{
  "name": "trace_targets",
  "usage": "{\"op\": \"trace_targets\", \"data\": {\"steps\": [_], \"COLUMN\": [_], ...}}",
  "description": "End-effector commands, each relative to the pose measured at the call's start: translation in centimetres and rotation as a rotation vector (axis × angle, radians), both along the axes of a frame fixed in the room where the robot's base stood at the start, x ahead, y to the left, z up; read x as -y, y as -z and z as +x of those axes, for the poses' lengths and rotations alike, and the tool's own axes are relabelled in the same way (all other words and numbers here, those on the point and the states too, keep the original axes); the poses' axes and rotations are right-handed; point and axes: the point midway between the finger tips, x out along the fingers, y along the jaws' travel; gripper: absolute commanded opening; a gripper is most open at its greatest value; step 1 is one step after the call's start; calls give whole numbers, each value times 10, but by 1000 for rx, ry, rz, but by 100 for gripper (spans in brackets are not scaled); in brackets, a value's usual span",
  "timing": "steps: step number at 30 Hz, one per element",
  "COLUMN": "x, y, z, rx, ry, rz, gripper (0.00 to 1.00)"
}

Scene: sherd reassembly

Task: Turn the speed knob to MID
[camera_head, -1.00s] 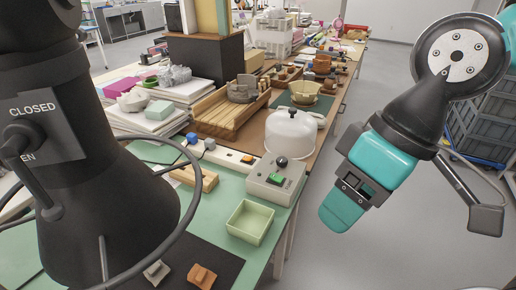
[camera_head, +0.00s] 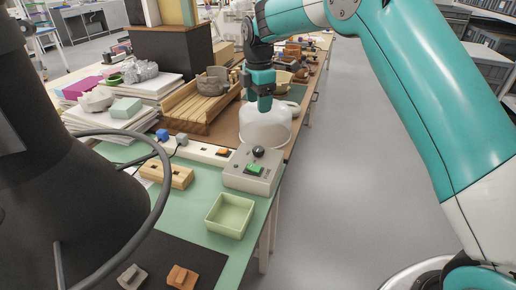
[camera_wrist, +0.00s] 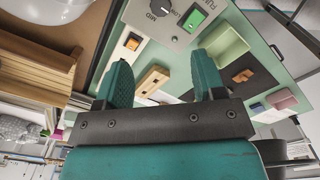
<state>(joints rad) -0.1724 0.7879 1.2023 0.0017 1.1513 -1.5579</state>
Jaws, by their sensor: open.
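The grey control box (camera_head: 247,180) stands on the green bench top, with a black speed knob (camera_head: 258,152) and a green switch (camera_head: 254,169) on its top face. My gripper (camera_head: 265,105) is in front of the white dome, above and beyond the box, apart from the knob. In the wrist view its two teal fingers are spread and empty (camera_wrist: 163,75). The box shows at the top of that view, with the knob (camera_wrist: 160,7) at the upper edge and the green switch (camera_wrist: 193,18) beside it. The knob's pointer setting is too small to tell.
A white dome (camera_head: 262,128) stands just behind the box. A pale green tray (camera_head: 230,216) lies in front of it. A wooden block with holes (camera_head: 167,175) and a white strip with an orange switch (camera_head: 221,152) lie to the left. A wooden rack (camera_head: 200,100) is further back.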

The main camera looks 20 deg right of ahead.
Motion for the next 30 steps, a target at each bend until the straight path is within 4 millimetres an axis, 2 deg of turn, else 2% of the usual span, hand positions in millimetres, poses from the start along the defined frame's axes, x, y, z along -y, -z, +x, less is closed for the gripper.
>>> {"op": "trace_targets", "data": {"steps": [18, 24, 30], "x": [-1, -1, -1], "y": [131, 155, 162], "z": [-2, -1, -1], "rx": [-3, -2, 1], "ry": [0, 1, 1], "rz": [1, 1, 1], "gripper": [63, 63, 63]}}
